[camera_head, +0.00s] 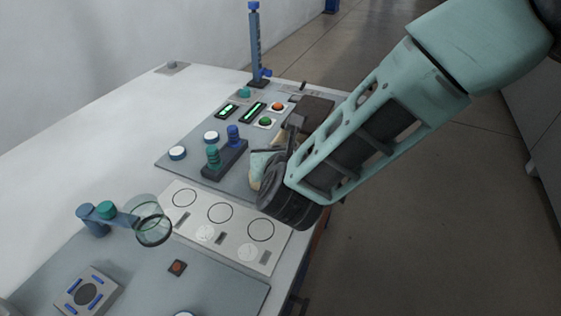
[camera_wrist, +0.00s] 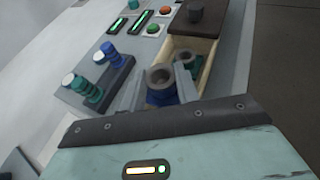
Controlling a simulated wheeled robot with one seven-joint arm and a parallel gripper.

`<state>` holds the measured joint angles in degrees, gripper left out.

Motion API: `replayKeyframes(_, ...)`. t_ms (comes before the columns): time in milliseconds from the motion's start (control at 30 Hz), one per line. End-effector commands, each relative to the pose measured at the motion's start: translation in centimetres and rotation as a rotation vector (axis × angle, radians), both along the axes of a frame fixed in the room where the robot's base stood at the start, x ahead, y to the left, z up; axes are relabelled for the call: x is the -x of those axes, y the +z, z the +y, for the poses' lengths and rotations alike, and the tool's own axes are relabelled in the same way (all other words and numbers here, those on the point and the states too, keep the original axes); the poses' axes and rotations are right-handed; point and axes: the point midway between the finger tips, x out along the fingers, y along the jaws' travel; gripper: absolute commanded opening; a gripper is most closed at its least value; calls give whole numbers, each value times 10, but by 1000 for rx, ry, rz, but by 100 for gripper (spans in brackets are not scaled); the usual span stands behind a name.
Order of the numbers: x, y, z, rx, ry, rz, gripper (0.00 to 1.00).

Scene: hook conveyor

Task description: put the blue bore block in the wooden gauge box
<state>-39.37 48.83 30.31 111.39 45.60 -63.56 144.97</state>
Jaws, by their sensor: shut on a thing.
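My gripper (camera_wrist: 160,82) is shut on the blue bore block (camera_wrist: 158,97), which has a grey ring around a dark hole on top. One finger shows on each side of it. The wooden gauge box (camera_wrist: 205,47) is pale wood with an open compartment. The held block overlaps its near left part in the wrist view; I cannot tell whether it is above the box or inside it. A teal block with a grey ring (camera_wrist: 185,60) sits in the box beside the held block. In the head view my wrist hides the held block and most of the box.
A dark lid (camera_wrist: 198,17) lies at the box's far end. A dark stand with teal and blue pegs (camera_head: 224,160) is to the left. Buttons and green displays (camera_head: 253,112) lie behind. A clear round lens (camera_head: 151,222) and a plate with circles (camera_head: 220,212) are nearer.

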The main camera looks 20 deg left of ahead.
Motion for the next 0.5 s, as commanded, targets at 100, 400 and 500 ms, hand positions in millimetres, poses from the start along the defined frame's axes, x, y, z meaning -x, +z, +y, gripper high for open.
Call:
replayKeyframes(100, 0, -10, 0, 0, 1, 0, 0)
replayKeyframes(400, 0, -37, 0, -2, 0, -2, 0)
replayKeyframes(500, 0, -37, 0, -2, 1, -2, 0)
